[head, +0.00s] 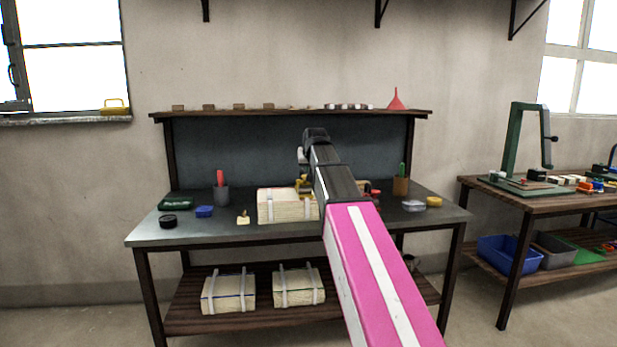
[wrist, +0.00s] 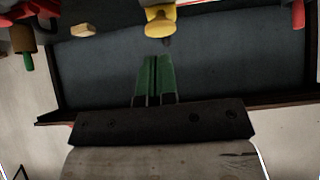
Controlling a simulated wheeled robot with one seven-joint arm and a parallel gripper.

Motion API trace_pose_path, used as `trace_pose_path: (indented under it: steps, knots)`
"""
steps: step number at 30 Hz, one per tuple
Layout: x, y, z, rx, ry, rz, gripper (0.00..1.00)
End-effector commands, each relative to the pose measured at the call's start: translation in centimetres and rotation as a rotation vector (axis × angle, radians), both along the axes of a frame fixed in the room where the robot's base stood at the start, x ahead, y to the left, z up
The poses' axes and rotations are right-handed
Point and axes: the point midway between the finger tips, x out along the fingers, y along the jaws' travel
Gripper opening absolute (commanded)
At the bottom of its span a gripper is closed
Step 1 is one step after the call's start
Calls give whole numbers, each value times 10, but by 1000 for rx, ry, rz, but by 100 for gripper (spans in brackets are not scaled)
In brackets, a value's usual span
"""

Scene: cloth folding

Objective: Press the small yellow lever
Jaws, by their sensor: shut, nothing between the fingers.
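A yellow part (wrist: 160,20) with a rounded end shows at the top of the wrist view, ahead of my gripper. In the head view a yellow-brass piece (head: 304,187) stands on the workbench beside my arm, partly hidden by it; it may be the same part. I cannot tell for sure which part is the lever. My gripper (wrist: 154,60) shows its green fingers close together, shut and empty. They appear apart from the yellow part. In the head view my arm hides the fingers.
A dark back panel and a shelf (head: 285,112) with small items rise behind. A side table stands right.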

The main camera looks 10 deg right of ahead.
Motion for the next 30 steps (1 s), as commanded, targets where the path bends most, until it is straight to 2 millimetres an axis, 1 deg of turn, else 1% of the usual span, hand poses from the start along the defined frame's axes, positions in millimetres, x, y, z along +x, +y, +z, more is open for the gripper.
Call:
trace_pose_path:
  steps: [1,6,13,18,30]
  knots:
    - [-6,0,9,0,-1,0,0]
    - [-21,0,35,0,-1,0,0]
    - [-35,0,59,0,-1,0,0]
    - [-40,0,66,0,1,0,0]
    - [-40,0,67,0,1,0,0]
